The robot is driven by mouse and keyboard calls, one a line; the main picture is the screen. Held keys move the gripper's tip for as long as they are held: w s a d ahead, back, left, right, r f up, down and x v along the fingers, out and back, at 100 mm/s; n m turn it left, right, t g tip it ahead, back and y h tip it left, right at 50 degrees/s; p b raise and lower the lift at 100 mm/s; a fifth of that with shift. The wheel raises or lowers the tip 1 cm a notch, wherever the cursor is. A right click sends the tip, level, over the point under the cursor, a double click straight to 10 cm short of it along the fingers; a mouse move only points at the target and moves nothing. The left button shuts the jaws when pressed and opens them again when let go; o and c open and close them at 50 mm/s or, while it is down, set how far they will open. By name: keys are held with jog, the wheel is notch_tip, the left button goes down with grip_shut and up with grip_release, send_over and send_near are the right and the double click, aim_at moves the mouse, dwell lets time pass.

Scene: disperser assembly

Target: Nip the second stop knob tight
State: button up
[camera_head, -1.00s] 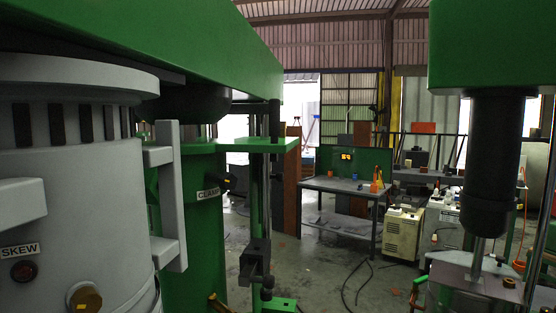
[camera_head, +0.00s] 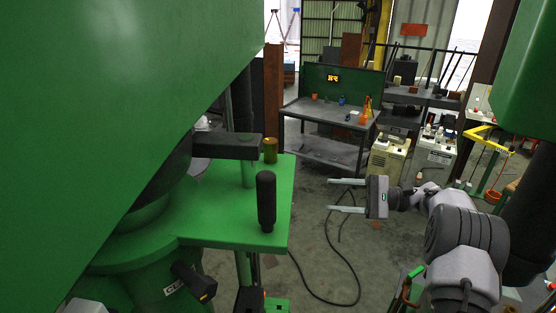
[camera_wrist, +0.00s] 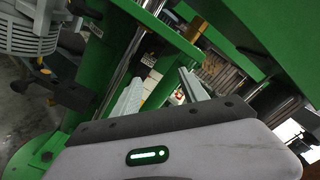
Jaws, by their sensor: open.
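My gripper (camera_head: 331,195) is open and empty in the head view, its two fingers pointing left toward the green machine. It hangs in free air, apart from the machine. A black upright knob or handle (camera_head: 266,202) stands on the green plate (camera_head: 222,228), left of my fingers. Behind it a brass-coloured cylinder (camera_head: 270,150) sits by the end of a dark bar (camera_head: 225,146). A black knob with a yellow tip (camera_head: 194,281) juts out by the CLAMP label. I cannot tell which one is the second stop knob. My fingers also show in the wrist view (camera_wrist: 160,84), with nothing between them.
The large green machine beam (camera_head: 120,90) fills the left, and another green part (camera_head: 526,70) hangs at upper right. A workbench (camera_head: 335,115) and shelves stand at the back. A black cable (camera_head: 325,297) lies on the floor. Open air lies between my gripper and the plate.

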jog(key=a+p, duration=0.1)
jog(key=a, duration=0.4)
jog(key=a+p, duration=0.2)
jog(key=a, duration=0.4)
jog(key=w+a+p, duration=0.1)
jog(key=a, duration=0.5)
jog(key=shift+w+a, duration=0.1)
grip_shut()
